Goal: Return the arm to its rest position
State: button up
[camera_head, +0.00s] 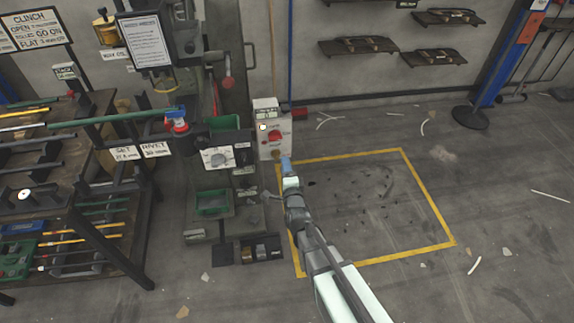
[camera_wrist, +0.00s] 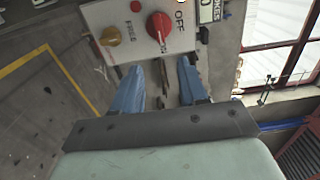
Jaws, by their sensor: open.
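My arm reaches up from the bottom of the head view, and my gripper (camera_head: 286,165) is at its far end, just below a white switch box (camera_head: 266,125). In the wrist view my gripper (camera_wrist: 160,85) shows two blue fingers spread apart with nothing between them. The switch box (camera_wrist: 115,20) is ahead of the fingers, with a red knob (camera_wrist: 160,27) marked OFF at the side and a brass knob (camera_wrist: 111,36) left of it. The red knob also shows in the head view (camera_head: 274,136). A gap appears between the fingertips and the knobs.
A rack (camera_head: 100,225) of tools is at far left. The yellow-outlined floor area (camera_head: 403,255) is mostly open, with small debris. A blue post (camera_head: 497,75) stands right.

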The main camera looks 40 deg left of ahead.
dwell(0.3)
jog(key=s+d+f+n+g+h, duration=0.1)
jog(key=s+f+n+g+h, duration=0.4)
jog(key=f+n, duration=0.55)
jog(key=s+d+f+n+g+h, duration=0.55)
jog(key=s+d+f, duration=0.35)
jog(key=d, duration=0.3)
jog(key=s+d+f+m+g, duration=0.2)
jog(key=s+d, duration=0.3)
jog(key=d, duration=1)
jog(key=s+d+f+m+g+h, duration=0.1)
jog(key=s+d+f+g, duration=0.3)
jog(key=d, duration=1.1)
jog(key=s+d+f+m+g+h, duration=0.1)
jog(key=s+d+f+m+g, duration=0.2)
jog(key=d, duration=1.2)
jog(key=s, duration=0.2)
jog(key=shift+s+d+f+m, duration=0.25)
jog(key=shift+s+f+m, duration=0.1)
jog(key=shift+s+m, duration=0.05)
